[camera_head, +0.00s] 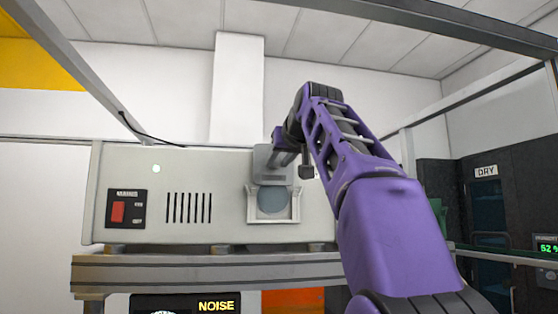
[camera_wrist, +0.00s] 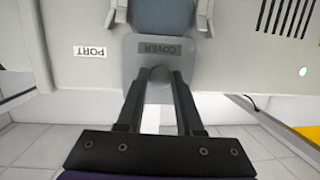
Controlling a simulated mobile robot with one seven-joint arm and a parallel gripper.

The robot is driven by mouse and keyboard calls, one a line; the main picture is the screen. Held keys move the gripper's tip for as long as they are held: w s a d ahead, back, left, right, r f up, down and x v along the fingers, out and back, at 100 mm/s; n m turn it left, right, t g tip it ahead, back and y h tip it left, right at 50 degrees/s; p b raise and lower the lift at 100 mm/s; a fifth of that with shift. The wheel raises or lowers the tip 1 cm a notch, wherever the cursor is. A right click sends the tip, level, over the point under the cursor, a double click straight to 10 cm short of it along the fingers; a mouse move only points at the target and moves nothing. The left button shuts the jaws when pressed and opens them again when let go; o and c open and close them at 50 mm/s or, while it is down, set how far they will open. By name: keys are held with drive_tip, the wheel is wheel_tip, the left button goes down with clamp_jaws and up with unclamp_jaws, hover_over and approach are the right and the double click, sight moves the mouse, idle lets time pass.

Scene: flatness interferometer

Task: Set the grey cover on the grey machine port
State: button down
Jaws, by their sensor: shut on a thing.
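The grey cover (camera_wrist: 180,60) is a flat plate with a "COVER" label, upside down in the wrist view. My gripper (camera_wrist: 158,74) is shut on the round knob on its face. In the head view the cover (camera_head: 264,163) is upright, just above the port (camera_head: 272,201), a round blue-grey opening with a pale U-shaped frame on the machine's front. The port (camera_wrist: 160,14) shows at the top of the wrist view, between two rails. The cover's lower edge is near the rail tops; I cannot tell whether it touches them. My gripper (camera_head: 285,158) is partly hidden by my wrist.
The grey machine (camera_head: 225,170) stands on a shelf (camera_head: 200,270), with a red switch (camera_head: 118,212) and vent slots left of the port. A "PORT" label (camera_wrist: 93,51) is beside it. Frame bars cross overhead, and a dark "DRY" cabinet (camera_head: 485,205) stands right.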

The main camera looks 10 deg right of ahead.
drive_tip(key=shift+w+d+f+b, duration=0.1)
drive_tip(key=shift+f+b, duration=1.65)
drive_tip(key=shift+f, duration=0.5)
idle(1.2)
drive_tip(key=shift+f+b, duration=0.35)
drive_tip(key=shift+f, duration=0.1)
drive_tip(key=shift+a, duration=0.25)
drive_tip(key=shift+f, duration=0.1)
drive_tip(key=shift+d+f+b, duration=0.1)
drive_tip(key=shift+f+b, duration=0.85)
drive_tip(key=shift+b, duration=0.15)
idle(0.7)
drive_tip(key=shift+f+b, duration=0.6)
drive_tip(key=shift+f, duration=0.15)
